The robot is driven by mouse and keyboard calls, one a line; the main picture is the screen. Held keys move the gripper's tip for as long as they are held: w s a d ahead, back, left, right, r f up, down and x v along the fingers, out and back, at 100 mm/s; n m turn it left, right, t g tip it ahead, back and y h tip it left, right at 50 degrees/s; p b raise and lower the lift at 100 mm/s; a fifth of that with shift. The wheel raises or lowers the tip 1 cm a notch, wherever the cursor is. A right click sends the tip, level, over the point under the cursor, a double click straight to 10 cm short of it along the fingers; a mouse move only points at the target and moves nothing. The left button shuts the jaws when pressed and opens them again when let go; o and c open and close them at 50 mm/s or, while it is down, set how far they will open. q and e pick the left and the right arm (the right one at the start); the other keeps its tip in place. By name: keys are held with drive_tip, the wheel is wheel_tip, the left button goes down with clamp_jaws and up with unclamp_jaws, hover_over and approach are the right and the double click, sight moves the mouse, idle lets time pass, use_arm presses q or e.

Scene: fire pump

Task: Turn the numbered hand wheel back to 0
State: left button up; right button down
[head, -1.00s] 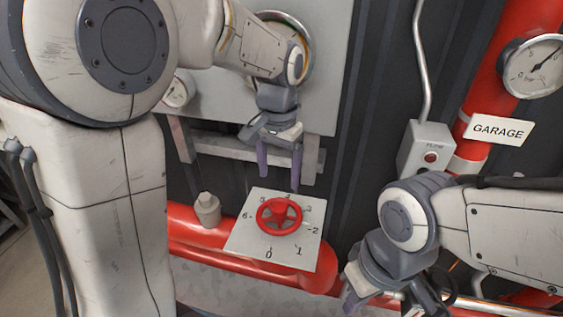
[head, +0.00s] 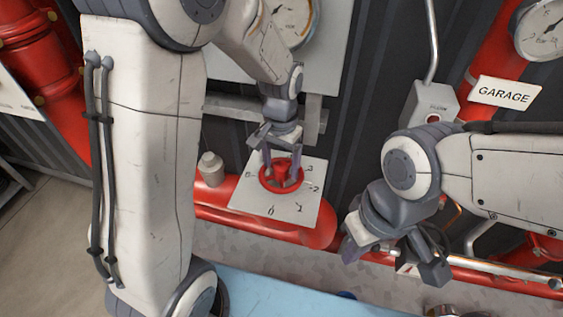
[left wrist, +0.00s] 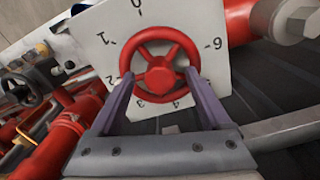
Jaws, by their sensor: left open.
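The red hand wheel (head: 281,176) sits on a white plate (head: 308,205) with numbers around it. In the left wrist view the wheel (left wrist: 158,64) shows its spokes and hub, with 0, 1, 2, 3, 4 and 6 readable around it. I cannot make out which number it is set to. My left gripper (head: 283,166) is open above the wheel, pointing down. Its two fingers (left wrist: 159,78) straddle the rim on opposite sides; I cannot tell whether they touch it. My right gripper (head: 393,258) hangs to the right of the plate, empty, with its fingers spread.
A red pipe (head: 225,214) runs behind and below the plate, with a grey fitting (head: 211,170) on its left. A grey switch box (head: 430,106) and a GARAGE sign (head: 504,92) are at right. A light blue surface (head: 270,295) lies in front.

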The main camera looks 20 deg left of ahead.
use_arm(q)
clamp_jaws()
drive_tip(key=c, duration=0.7)
unclamp_jaws()
clamp_jaws()
drive_tip(key=m+p, duration=0.1)
drive_tip(key=m, duration=0.2)
drive_tip(key=shift+r+m, duration=0.15)
drive_tip(key=shift+m, duration=0.25)
drive_tip(key=m, duration=0.4)
drive_tip(key=shift+w+p, duration=0.1)
drive_tip(key=shift+p, duration=0.2)
drive_tip(key=shift+m, duration=0.3)
